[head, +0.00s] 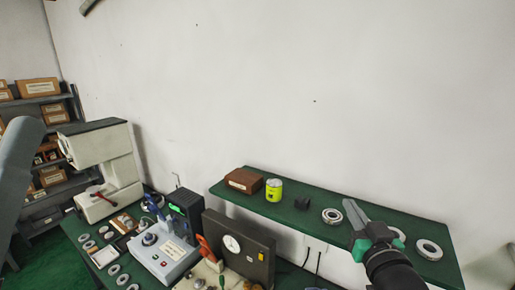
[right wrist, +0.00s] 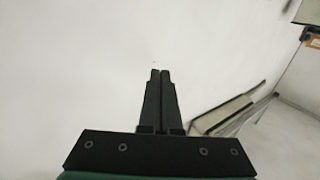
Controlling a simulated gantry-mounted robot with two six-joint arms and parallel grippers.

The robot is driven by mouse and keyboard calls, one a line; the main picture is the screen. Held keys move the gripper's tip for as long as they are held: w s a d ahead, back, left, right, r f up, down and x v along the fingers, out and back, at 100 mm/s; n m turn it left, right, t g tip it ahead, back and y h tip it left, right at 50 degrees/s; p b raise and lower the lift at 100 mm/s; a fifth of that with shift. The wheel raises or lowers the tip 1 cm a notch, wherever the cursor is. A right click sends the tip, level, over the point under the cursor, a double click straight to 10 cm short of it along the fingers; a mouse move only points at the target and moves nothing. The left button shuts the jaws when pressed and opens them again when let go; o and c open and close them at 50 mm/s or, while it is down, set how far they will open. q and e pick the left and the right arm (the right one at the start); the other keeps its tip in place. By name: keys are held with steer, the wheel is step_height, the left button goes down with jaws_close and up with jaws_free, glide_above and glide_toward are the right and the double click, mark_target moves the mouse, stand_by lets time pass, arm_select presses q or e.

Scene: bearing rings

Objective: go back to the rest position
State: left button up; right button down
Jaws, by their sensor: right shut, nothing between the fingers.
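My right gripper (head: 349,203) is raised in front of the green shelf in the head view, its fingers pointing up and to the left. In the right wrist view the two dark fingers (right wrist: 160,74) lie together, shut and empty, with the white wall beyond them. My left gripper is not in view; only a grey arm link shows at the left edge of the head view.
The green shelf (head: 300,190) also holds a brown box (head: 243,180), a yellow-green can (head: 274,190) and a small black block (head: 302,203). Below are a grey tester (head: 165,252), a dial box (head: 240,248), a white press (head: 105,165) and several rings. Open wall space lies above.

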steer(key=s+a+r+t+y, duration=0.1)
steer(key=s+a+r+t, duration=0.1)
steer(key=s+r, duration=0.35)
steer(key=s+a+r+t, duration=0.1)
steer(key=s+r+t, duration=0.15)
steer(key=r, duration=0.55)
steer(key=s+r+t, duration=0.2)
steer(key=s+r, duration=0.3)
steer(key=s, duration=0.3)
steer(key=s+r+n+t+y, duration=0.1)
steer(key=s+r+t, duration=0.1)
steer(key=s+r, duration=0.3)
steer(key=s, duration=0.3)
steer(key=shift+a+r+t, duration=0.25)
steer(key=shift+r+t, duration=0.1)
steer(key=shift+s, duration=0.1)
